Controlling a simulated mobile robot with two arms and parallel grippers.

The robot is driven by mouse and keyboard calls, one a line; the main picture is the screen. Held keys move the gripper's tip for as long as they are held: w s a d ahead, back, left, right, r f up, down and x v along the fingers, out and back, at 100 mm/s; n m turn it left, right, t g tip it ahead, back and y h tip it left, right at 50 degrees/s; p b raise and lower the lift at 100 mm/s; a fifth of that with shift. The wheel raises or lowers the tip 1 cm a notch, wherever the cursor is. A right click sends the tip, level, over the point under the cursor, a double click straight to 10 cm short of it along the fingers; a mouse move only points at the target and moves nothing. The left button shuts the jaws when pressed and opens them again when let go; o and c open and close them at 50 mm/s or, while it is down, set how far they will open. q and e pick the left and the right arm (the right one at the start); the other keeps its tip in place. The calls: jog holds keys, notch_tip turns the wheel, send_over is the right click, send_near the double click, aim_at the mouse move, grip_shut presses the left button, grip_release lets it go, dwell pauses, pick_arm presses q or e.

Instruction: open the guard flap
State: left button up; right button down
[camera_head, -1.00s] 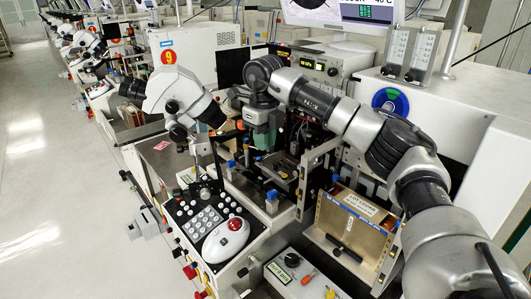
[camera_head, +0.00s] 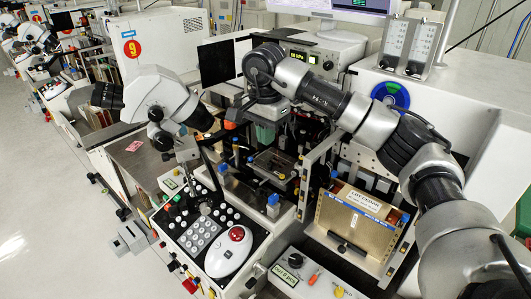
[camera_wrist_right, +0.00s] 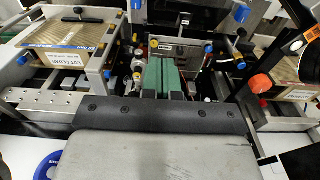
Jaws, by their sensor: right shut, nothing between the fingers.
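My right gripper (camera_head: 265,136) hangs over the wire bonder's work area, fingers pointing down, with its green fingers together and nothing between them. In the right wrist view the green fingers (camera_wrist_right: 160,76) are side by side in the middle, in front of the machine's parts. A dark, see-through panel (camera_head: 275,164), which may be the guard flap, lies just below and in front of the gripper in the head view. I cannot tell for sure that it is the flap, nor whether the fingers touch it. My left gripper is not in view.
A brass-coloured magazine labelled LOT CEDAR (camera_head: 350,222) stands to the right of the work area. The microscope (camera_head: 160,100) stands to the left. A keypad panel (camera_head: 200,232) and a white mouse-like controller (camera_head: 230,252) are in front. A small switch box (camera_head: 292,272) sits nearer.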

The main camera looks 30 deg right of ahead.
jog(key=p, duration=0.2)
send_over(263, 191)
jog(key=w+d, duration=0.1)
jog(key=d, duration=0.1)
notch_tip(263, 191, down, 8)
jog(key=f, duration=0.1)
jog(key=shift+s+a+f+p, duration=0.1)
jog(key=shift+a+f+p, duration=0.35)
jog(key=shift+f, duration=0.15)
jog(key=shift+s+a+f+p, duration=0.1)
jog(key=shift+a+f+p, duration=0.3)
jog(key=shift+f, duration=0.2)
jog(key=shift+a+f, duration=0.2)
jog(key=shift+f, duration=0.3)
jog(key=shift+d, duration=0.1)
